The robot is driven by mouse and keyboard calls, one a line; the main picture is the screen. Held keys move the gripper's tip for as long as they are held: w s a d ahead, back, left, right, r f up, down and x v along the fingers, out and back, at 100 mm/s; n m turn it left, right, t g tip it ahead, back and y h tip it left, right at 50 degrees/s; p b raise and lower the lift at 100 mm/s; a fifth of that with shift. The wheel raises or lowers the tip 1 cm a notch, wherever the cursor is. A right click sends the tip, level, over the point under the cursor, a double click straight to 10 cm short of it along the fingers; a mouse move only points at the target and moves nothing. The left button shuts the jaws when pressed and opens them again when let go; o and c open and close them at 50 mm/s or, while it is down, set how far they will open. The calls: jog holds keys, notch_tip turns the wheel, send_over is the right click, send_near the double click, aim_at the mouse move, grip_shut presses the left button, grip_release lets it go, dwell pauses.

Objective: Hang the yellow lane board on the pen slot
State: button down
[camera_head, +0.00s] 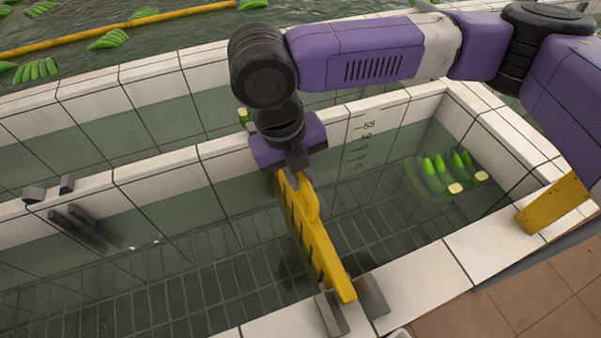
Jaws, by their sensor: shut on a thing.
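The yellow lane board (316,240) is a long, thin yellow plate with dark slots along its side. It spans the water channel. My gripper (293,172) is shut on its far upper end, near the far wall. The board's near end lies between two grey blocks (331,314) on the near tiled rim, which look like a slot. I cannot tell whether it is seated there or just above. Anything behind my gripper at the far wall is hidden.
Another pair of grey blocks (50,189) stands on the far rim at left. Green banana bunches (450,175) float in the right part of the channel. A yellow piece (552,203) is at the right rim. A yellow bar (110,30) floats in the back pool.

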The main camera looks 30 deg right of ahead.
jog(key=shift+f, duration=0.35)
dwell(0.4)
jog(key=c, duration=1.3)
grip_release()
jog(key=shift+o, duration=0.7)
jog(key=o, duration=1.2)
jog(key=shift+c, duration=0.2)
notch_tip(320, 180, up, 10)
jog(key=a+p, duration=0.2)
jog(key=p, duration=0.7)
jog(key=shift+w, duration=0.2)
jog(key=shift+f, duration=0.1)
